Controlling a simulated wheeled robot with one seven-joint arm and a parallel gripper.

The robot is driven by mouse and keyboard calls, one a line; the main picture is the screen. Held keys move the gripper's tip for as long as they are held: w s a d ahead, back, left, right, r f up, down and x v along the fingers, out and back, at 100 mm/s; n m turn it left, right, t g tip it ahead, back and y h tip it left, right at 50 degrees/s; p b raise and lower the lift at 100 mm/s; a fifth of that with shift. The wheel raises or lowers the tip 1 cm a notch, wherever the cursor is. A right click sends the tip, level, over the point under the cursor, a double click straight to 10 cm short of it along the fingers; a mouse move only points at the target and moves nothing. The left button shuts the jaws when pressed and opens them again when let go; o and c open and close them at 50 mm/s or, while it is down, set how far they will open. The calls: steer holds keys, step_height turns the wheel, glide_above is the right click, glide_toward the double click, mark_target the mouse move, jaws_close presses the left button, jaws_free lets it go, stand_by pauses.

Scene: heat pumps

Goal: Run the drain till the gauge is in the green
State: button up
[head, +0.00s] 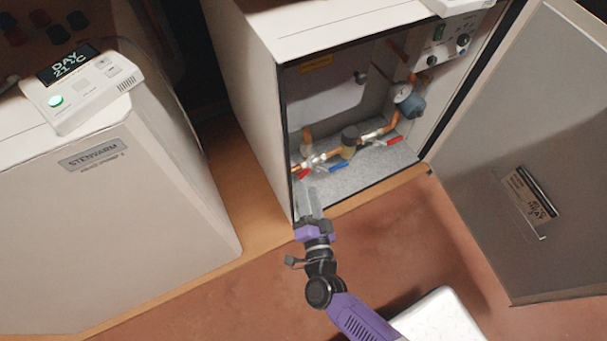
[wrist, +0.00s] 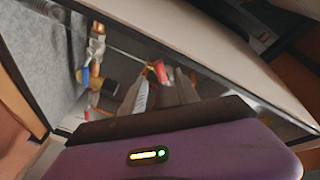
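The pressure gauge (head: 403,92) is a small round dial on the pipework inside the open cabinet; its needle and green band are too small to read. I cannot tell which one is the drain. My gripper (head: 308,190) is at the cabinet's front left corner, fingers apart, pointing in. In the wrist view, a red lever (wrist: 160,72) shows just beyond the fingertips; contact is unclear.
The cabinet door (head: 515,150) stands open to the right. A control panel (head: 445,45) is at the cabinet's upper right. A second closed unit (head: 110,215) with a display reading DAY 21 stands left. The reddish floor (head: 220,300) in front is mostly clear.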

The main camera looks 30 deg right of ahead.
mark_target(304, 173)
steer(key=b+x, duration=0.1)
steer(key=x, duration=0.5)
steer(key=shift+w+b, duration=0.25)
steer(key=shift+b, duration=0.05)
jaws_close()
